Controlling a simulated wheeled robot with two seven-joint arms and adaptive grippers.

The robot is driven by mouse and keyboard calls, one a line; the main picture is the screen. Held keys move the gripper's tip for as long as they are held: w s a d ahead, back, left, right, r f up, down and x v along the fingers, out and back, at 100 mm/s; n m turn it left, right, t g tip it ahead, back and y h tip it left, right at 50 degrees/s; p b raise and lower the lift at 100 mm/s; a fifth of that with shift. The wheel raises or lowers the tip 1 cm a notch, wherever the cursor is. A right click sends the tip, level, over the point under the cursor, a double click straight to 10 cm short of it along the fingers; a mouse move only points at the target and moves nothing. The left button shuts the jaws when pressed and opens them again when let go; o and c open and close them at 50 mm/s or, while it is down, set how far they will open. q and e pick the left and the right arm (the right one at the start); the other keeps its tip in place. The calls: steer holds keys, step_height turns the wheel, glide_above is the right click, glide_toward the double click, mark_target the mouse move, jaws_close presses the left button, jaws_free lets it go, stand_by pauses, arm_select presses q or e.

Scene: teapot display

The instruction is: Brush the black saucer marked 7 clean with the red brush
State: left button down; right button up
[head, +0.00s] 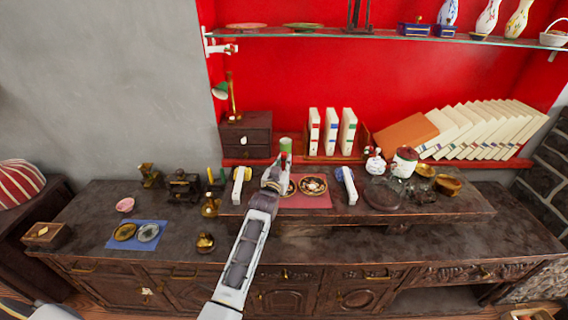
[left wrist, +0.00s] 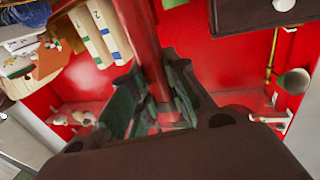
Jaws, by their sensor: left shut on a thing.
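My left gripper (head: 274,178) is over the middle of the raised counter shelf, shut on the red brush. The brush's red handle (left wrist: 146,40) shows between the fingers in the left wrist view. Its bristle end cannot be made out. On a red mat (head: 318,203) just right of the gripper lies a dark saucer with a patterned, light rim (head: 313,187). A second saucer (head: 291,189) is partly hidden behind the gripper. No number 7 is readable on any saucer. My right gripper is not in view.
A blue mat (head: 118,241) at left holds two small saucers. White items (head: 240,186) and (head: 347,184) stand either side of the red mat. A dark round tray (head: 382,197), a red-and-white jar (head: 404,162) and upright books (head: 331,131) are at right and behind.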

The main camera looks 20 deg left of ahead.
arm_select(q)
steer(key=shift+f, duration=0.15)
steer(key=shift+w, duration=0.1)
steer(key=shift+w+a, duration=0.2)
steer(key=shift+w, duration=0.3)
steer(key=shift+a, duration=0.15)
steer(key=shift+s+a+p, duration=0.2)
steer(key=shift+a+p, duration=0.15)
steer(key=shift+a, duration=0.1)
stand_by(0.4)
steer(key=shift+s, duration=0.1)
